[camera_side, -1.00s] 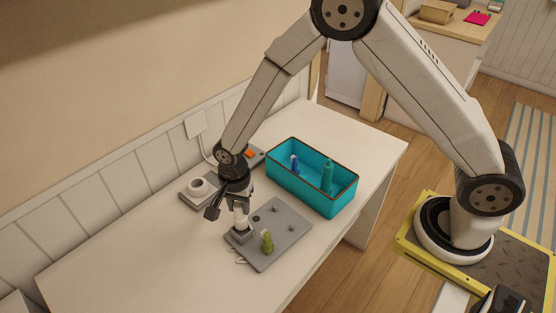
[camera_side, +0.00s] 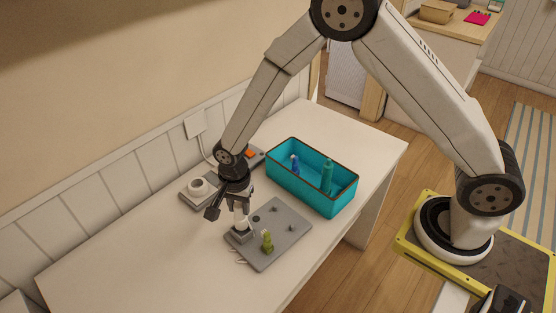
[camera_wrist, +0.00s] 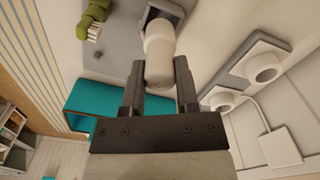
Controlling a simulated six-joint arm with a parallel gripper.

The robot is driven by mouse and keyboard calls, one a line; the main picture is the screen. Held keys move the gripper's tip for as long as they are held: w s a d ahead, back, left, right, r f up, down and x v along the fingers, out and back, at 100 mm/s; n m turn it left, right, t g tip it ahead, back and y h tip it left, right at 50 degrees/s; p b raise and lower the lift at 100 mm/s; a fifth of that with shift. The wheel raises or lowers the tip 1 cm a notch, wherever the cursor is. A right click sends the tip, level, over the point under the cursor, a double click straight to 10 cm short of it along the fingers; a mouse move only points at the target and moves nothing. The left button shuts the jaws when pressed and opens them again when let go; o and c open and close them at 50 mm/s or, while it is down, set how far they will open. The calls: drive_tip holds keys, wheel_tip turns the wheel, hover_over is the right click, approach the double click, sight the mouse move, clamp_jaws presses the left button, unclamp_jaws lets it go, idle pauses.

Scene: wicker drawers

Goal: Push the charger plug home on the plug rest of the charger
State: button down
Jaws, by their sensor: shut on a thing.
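The charger plug, a white rounded cylinder (camera_side: 241,221), stands roughly upright at the grey block-shaped plug rest (camera_side: 243,236) on the near left edge of a grey board (camera_side: 278,240). My gripper (camera_side: 240,206) is above it, pointing down, with its fingers shut on the plug's upper part. In the wrist view the plug (camera_wrist: 160,58) sits between the two dark fingers of my gripper (camera_wrist: 160,80), and its far end reaches the rest (camera_wrist: 163,12). The plug hides most of the rest, so I cannot tell how deep it sits.
A teal bin (camera_side: 325,203) with a blue and a green bottle stands behind. A grey strip (camera_side: 190,199) with white round sockets lies by the wall. The table's left is clear.

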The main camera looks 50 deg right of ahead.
sight(240, 215)
drive_tip(key=shift+f, duration=2.1)
idle(0.3)
drive_tip(key=shift+c, duration=1.4)
unclamp_jaws()
drive_tip(key=shift+r, duration=0.1)
drive_tip(key=shift+r, duration=3.8)
